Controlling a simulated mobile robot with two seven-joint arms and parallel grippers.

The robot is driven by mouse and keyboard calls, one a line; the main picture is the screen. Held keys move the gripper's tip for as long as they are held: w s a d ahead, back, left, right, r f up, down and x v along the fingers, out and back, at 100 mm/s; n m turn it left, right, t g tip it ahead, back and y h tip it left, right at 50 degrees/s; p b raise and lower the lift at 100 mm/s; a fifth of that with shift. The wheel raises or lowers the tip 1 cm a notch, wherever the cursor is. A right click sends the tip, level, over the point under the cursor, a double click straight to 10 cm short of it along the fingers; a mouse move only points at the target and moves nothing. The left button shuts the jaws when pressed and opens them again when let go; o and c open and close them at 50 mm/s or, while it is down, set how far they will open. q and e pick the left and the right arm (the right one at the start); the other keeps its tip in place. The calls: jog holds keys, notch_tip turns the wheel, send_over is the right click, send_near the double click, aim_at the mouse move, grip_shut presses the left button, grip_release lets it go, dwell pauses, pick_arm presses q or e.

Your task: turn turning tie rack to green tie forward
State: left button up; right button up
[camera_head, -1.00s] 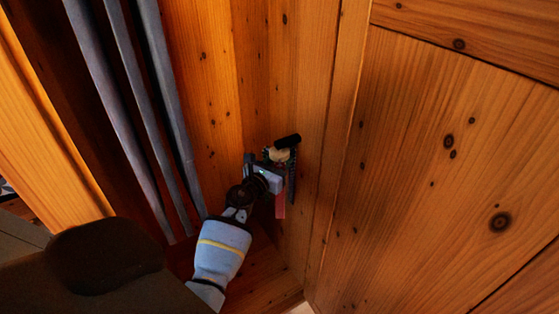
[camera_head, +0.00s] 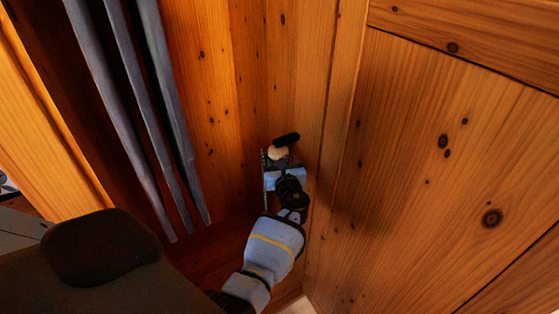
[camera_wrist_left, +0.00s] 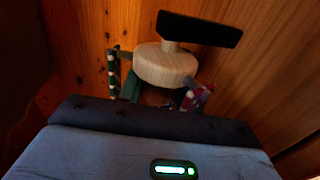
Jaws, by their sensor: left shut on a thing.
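The turning tie rack (camera_head: 279,153) is on the wooden wall in the corner, with a pale round wooden hub and a black bar above it. In the left wrist view the hub (camera_wrist_left: 165,64) and the black bar (camera_wrist_left: 198,29) show clearly. A dark tie with light marks (camera_wrist_left: 114,75) hangs on the left and a red and purple patterned tie (camera_wrist_left: 196,97) on the right. A teal-green piece (camera_wrist_left: 131,87) shows under the hub. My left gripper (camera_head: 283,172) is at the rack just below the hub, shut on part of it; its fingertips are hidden. My right gripper is not in view.
Grey hanging cloth strips (camera_head: 135,110) are on the left. A wooden panelled door or wall (camera_head: 430,170) stands close on the right of the rack. A dark rounded shape (camera_head: 100,247) fills the lower left.

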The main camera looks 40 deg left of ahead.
pick_arm(q)
jog(key=shift+f+n+g+y+b, duration=0.25)
jog(key=shift+n+g+y+b, duration=0.5)
jog(key=shift+g, duration=0.25)
jog(key=shift+n+g+y, duration=0.25)
jog(key=shift+n+g, duration=0.1)
jog(key=shift+g, duration=0.05)
jog(key=shift+r+n+g+y+b, duration=0.1)
jog(key=shift+n+g+y+b, duration=0.4)
jog(key=shift+n+g+b, duration=0.3)
jog(key=shift+g, duration=0.4)
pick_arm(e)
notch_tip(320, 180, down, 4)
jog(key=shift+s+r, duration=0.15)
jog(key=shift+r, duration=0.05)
pick_arm(q)
jog(key=shift+r, duration=0.15)
jog(key=o, duration=1)
jog(key=shift+c, duration=0.2)
jog(key=shift+r, duration=0.1)
